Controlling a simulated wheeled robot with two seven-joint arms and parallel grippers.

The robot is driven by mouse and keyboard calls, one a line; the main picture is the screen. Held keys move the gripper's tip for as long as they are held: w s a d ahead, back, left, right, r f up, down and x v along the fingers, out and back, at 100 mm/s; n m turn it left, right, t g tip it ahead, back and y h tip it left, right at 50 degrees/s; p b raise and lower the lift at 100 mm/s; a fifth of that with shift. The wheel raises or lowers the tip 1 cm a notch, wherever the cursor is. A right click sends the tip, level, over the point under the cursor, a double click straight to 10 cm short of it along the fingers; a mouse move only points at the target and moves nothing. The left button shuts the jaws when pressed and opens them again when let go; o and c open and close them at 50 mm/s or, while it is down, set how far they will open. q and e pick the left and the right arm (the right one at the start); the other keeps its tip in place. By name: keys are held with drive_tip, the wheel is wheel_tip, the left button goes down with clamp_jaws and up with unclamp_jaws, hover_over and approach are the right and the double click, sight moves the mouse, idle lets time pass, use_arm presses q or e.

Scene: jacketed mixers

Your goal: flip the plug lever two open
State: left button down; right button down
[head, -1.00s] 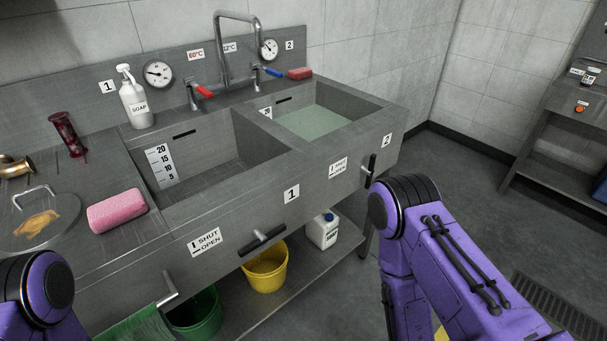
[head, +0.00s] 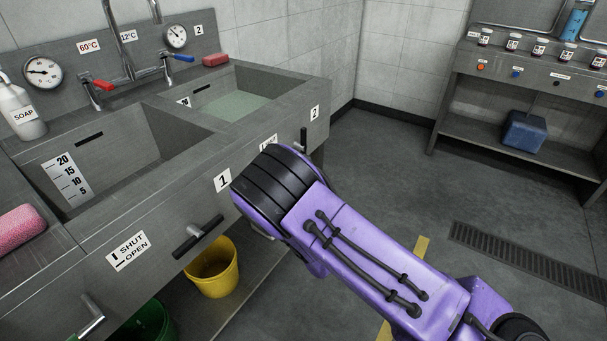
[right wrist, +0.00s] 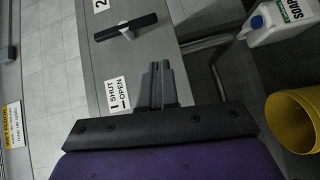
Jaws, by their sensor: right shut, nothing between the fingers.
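Plug lever two (head: 303,141) is a dark bar on the sink front below the number 2 label. It stands upright, matching the shut mark. In the right wrist view, the same lever (right wrist: 126,27) lies across the top left on a pale hub. My right gripper (right wrist: 160,72) is shut and empty in front of the sink panel, beside the shut/open label (right wrist: 118,95) and apart from the lever. In the head view my right forearm hides the gripper and part of that label. My left gripper is out of view.
Basin two (head: 230,104) holds greenish water; basin one (head: 120,160) looks empty. Lever one (head: 197,237) lies level along the front. A yellow bucket (head: 213,272) stands below, and a soap jug (right wrist: 283,22) is near my right gripper. The floor to the right is mostly open.

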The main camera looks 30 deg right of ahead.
drive_tip(key=shift+w+a+r+n+t, duration=0.15)
drive_tip(key=shift+w+r+n+t, duration=0.25)
drive_tip(key=shift+w+r+n, duration=0.4)
drive_tip(key=shift+s+r, duration=0.1)
drive_tip(key=s+d+x, duration=0.1)
drive_tip(key=d+x, duration=0.1)
drive_tip(key=x, duration=1)
drive_tip(key=shift+w+d, duration=0.3)
drive_tip(key=shift+d, duration=0.2)
